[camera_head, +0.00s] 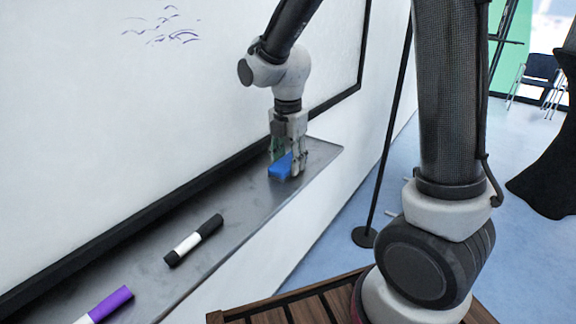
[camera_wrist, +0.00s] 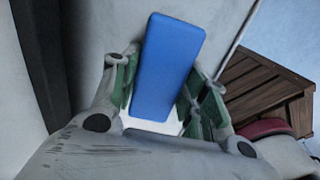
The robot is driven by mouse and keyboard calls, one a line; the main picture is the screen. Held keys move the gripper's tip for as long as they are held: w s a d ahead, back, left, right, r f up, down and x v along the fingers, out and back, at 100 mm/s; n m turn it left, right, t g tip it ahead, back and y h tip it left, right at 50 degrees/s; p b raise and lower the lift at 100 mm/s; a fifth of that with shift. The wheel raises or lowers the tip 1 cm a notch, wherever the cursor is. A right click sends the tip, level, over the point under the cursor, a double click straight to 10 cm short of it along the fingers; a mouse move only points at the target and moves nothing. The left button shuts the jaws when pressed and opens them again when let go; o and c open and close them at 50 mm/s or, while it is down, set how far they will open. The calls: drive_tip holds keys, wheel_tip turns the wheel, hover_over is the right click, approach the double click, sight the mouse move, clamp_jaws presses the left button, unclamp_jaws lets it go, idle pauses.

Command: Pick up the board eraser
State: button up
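The board eraser (camera_head: 280,167) is a blue block at the far end of the grey ledge under the whiteboard. My gripper (camera_head: 286,165) points down over the ledge with one finger on each side of the eraser. In the wrist view the eraser (camera_wrist: 168,65) is large and slightly tilted between the green finger pads of my gripper (camera_wrist: 160,88). Both pads appear to press against its sides. The eraser is at or very close to the ledge surface; I cannot tell whether it touches it.
On the ledge (camera_head: 240,212) nearer me lie a black-and-white marker (camera_head: 193,240) and a purple-capped marker (camera_head: 107,306). The whiteboard (camera_head: 130,90) rises behind the ledge. A black stand (camera_head: 364,237) stands on the blue floor to the right.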

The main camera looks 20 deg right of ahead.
sight(288, 161)
drive_tip(key=shift+c, duration=1.2)
wheel_tip(288, 161, up, 10)
drive_tip(key=o, duration=0.5)
drive_tip(key=c, duration=0.4)
drive_tip(key=shift+s, duration=0.15)
